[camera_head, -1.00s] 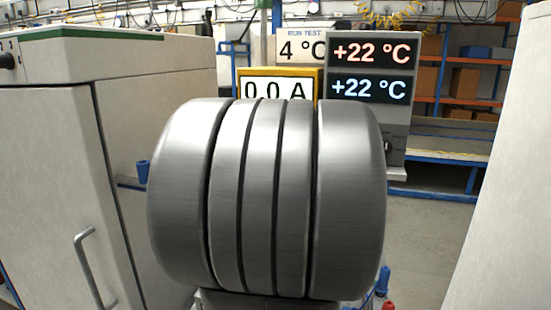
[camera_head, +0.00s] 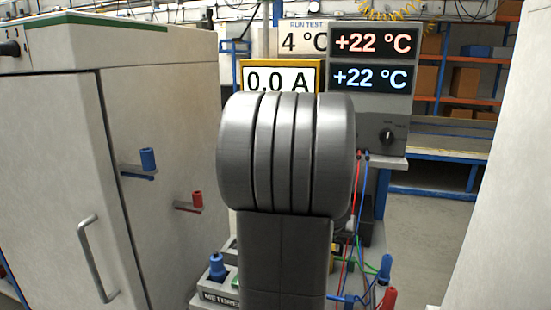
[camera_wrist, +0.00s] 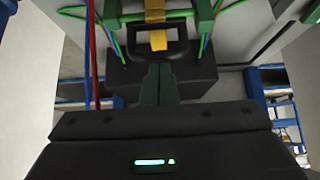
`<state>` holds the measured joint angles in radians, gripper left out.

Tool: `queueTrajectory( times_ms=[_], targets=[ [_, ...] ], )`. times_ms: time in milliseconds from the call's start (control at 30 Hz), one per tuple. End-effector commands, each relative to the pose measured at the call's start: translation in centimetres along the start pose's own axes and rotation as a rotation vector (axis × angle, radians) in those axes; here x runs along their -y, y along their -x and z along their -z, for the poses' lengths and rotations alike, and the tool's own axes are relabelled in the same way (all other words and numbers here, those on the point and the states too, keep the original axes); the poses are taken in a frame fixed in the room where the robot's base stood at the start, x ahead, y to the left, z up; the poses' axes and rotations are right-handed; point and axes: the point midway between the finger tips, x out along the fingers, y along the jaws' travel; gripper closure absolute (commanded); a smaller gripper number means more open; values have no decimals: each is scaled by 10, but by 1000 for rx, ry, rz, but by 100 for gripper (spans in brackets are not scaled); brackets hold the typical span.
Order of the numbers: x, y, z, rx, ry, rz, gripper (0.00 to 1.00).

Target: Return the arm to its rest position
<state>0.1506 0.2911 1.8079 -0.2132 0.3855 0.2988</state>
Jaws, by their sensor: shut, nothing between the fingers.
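My gripper (camera_wrist: 159,72) shows in the wrist view, its two dark fingers together with nothing between them. The dark gripper body with a lit green bar fills the bottom of that view. Just beyond the fingertips in the picture is a black block with a handle (camera_wrist: 190,75); I cannot tell the gap. In the head view my grey arm stands upright in the middle, its ribbed joint at the height of the ammeter. The arm hides my gripper there.
A white cabinet (camera_head: 55,180) stands left, with a blue plug (camera_head: 148,160) and a red plug (camera_head: 197,201) at its side. Behind are an ammeter (camera_head: 310,75) and a temperature display (camera_head: 372,60). Cables and plugs crowd the lower right. A pale panel (camera_head: 505,200) edges the right.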

Motion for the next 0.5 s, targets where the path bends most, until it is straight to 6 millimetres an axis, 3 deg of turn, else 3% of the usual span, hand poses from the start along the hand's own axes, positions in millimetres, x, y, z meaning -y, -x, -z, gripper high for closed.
queueTrajectory(
  times_ms=[100, 500],
  targets=[
    [0, 5, 12, 17, -1, -1, 100],
    [0, 4, 24, 100, -2, -2, 100]
  ],
)
